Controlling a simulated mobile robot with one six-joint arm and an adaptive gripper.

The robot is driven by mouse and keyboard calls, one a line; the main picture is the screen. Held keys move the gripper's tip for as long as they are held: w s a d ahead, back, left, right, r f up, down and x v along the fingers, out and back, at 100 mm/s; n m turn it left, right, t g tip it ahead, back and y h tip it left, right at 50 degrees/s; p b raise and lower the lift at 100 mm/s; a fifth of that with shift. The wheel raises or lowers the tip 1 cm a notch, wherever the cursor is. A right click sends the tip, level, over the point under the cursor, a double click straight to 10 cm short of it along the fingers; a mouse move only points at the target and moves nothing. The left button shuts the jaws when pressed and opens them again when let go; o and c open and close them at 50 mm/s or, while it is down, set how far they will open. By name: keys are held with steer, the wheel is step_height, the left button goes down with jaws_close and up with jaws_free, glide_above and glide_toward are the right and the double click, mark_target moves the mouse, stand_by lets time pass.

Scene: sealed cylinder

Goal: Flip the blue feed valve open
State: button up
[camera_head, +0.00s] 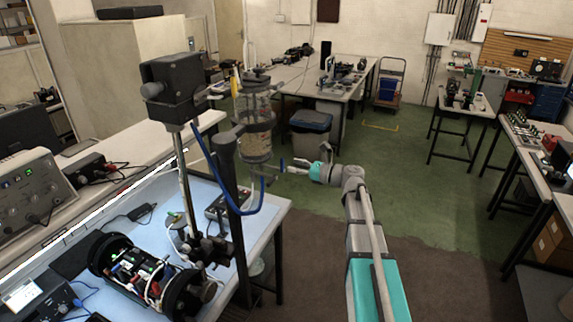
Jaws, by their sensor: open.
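A clear cylinder (257,125) with dark end caps and pale grainy contents is clamped upright on a stand above the blue-topped bench. Below its lower end, a small blue lever (281,165) sticks out to the right on the fitting; it looks like the feed valve's handle and stands roughly upright. My gripper (299,165) is open and empty. It reaches in from the right, level with the blue lever and just right of it in the picture. Whether they touch, and the depth between them, I cannot tell.
A dark stand post (231,185) and a looping blue hose (262,192) are left of my gripper. A grey box (169,80) tops another pole. An opened cylindrical device (145,276) lies on the bench (268,222).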

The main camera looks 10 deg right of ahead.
steer(key=v, duration=0.7)
stand_by(0.5)
steer(key=s+a+f+n+g+h+b, duration=0.2)
steer(key=s+a+f+n+b, duration=0.15)
steer(key=f, duration=0.45)
steer(key=s+a+f+n+g+h+b, duration=0.25)
steer(key=a+f+n, duration=0.2)
steer(key=f, duration=0.25)
steer(key=s+a+f+n+g+h+b, duration=0.25)
steer(key=s+f+n+b, duration=0.2)
steer(key=f, duration=0.35)
steer(key=s+f+n+g+h+b, duration=0.3)
steer(key=s+f+n+h+b, duration=0.4)
steer(key=s+f+n, duration=0.4)
steer(key=shift+d+f+n+g+h+b, duration=0.4)
steer(key=shift+f+n, duration=0.35)
steer(key=shift+f, duration=0.75)
